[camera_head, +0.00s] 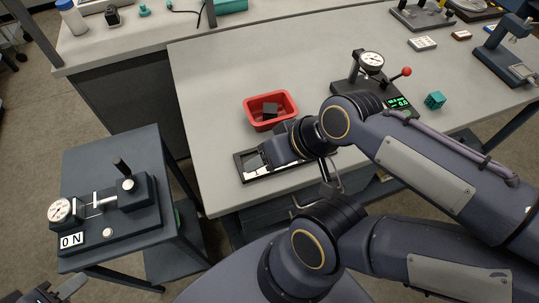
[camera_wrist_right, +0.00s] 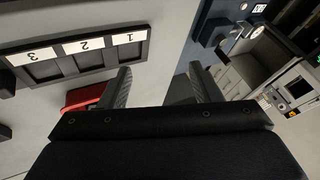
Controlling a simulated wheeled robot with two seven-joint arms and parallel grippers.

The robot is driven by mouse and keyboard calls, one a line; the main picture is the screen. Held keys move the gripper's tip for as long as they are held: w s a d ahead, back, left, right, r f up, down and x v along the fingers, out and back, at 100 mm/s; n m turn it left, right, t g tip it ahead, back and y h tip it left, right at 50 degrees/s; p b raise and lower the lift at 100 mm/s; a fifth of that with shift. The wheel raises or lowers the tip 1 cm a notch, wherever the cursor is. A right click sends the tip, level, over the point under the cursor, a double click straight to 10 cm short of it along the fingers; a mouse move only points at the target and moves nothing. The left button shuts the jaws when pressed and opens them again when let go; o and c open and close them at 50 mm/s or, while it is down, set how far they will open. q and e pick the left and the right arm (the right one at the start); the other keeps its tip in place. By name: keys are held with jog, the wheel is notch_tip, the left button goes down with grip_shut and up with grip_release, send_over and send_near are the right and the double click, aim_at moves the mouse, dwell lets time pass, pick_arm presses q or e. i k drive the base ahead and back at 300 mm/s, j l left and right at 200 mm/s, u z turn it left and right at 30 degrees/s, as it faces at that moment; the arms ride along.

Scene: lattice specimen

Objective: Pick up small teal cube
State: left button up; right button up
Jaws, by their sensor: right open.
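The small teal cube (camera_head: 435,100) sits on the grey bench right of the dial gauge stand, clear of my right arm. It does not show in the right wrist view. My right arm reaches across the bench, with its wrist over the numbered tray. My right gripper (camera_wrist_right: 160,75) is open, with nothing seen between its fingers in the wrist view. In the head view its fingers are mostly hidden by my arm. My left gripper (camera_head: 62,288) is at the bottom left, cut by the frame edge, far from the cube. Its opening is unclear.
A red bin (camera_head: 252,118) holding dark pieces stands behind the numbered tray (camera_head: 246,177), which also shows in the wrist view (camera_wrist_right: 72,66). The dial gauge stand (camera_head: 371,64) is left of the cube. A side table (camera_head: 90,158) carries another gauge fixture.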

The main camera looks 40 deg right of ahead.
aim_at(436, 99)
jog(key=k, duration=0.35)
jog(key=k+z, duration=0.1)
jog(key=z, duration=0.4)
jog(key=k+z, duration=0.1)
jog(key=z, duration=0.4)
jog(key=k+l+z, duration=0.1)
jog(key=z, duration=0.35)
jog(key=i+j+z, duration=0.1)
jog(key=j+z, duration=0.15)
jog(key=z, duration=0.15)
jog(key=i+j+z, duration=0.1)
jog(key=j+z, duration=0.4)
jog(key=z, duration=0.25)
jog(key=i, duration=0.15)
jog(key=k+u, duration=0.35)
jog(key=k+j+u, duration=0.1)
jog(key=u, duration=0.3)
jog(key=i+l+u, duration=0.15)
jog(key=l+u, duration=0.2)
jog(key=u, duration=0.15)
jog(key=i+l+u, duration=0.1)
jog(key=l+u, duration=0.7)
jog(key=u, duration=0.15)
